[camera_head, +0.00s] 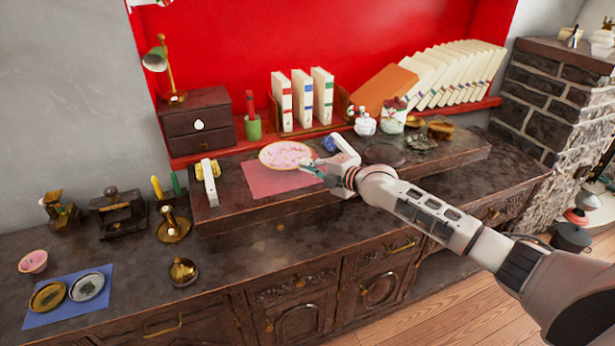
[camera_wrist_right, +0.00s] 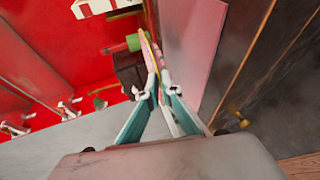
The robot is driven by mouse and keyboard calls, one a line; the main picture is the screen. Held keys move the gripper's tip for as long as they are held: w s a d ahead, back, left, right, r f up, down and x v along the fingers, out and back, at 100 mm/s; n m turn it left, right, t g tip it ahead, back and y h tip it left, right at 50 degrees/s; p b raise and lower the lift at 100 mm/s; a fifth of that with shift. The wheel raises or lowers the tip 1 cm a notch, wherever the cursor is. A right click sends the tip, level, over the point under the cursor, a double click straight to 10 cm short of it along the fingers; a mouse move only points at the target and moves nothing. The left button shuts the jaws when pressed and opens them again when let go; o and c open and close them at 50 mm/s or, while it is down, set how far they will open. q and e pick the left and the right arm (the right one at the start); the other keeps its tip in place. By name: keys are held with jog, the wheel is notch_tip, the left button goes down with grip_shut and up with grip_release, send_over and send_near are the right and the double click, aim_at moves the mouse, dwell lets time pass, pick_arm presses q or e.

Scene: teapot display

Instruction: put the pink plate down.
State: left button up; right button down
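The pink plate (camera_head: 284,155), patterned and with a thin gold rim, is in the head view above the back part of a pink mat (camera_head: 270,183). My right gripper (camera_head: 314,169) is at the plate's right edge, shut on its rim. In the right wrist view the plate (camera_wrist_right: 150,50) shows edge-on between the fingertips (camera_wrist_right: 157,75), with a gap between it and the mat (camera_wrist_right: 190,45). The plate's exact height above the mat is hard to tell. My left gripper is in neither view.
Behind are a green cup (camera_head: 253,128), a wooden drawer box (camera_head: 197,120) and books (camera_head: 302,100). Jars (camera_head: 365,125) stand at the right. A blue mat (camera_head: 70,310) with two dishes lies front left.

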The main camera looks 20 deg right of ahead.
aim_at(308, 183)
notch_tip(308, 183, down, 4)
jog(key=shift+r, duration=0.25)
jog(key=shift+b, duration=0.3)
jog(key=c, duration=2.6)
grip_release()
jog(key=shift+f, duration=0.2)
jog(key=shift+o, duration=0.2)
jog(key=shift+r, duration=0.1)
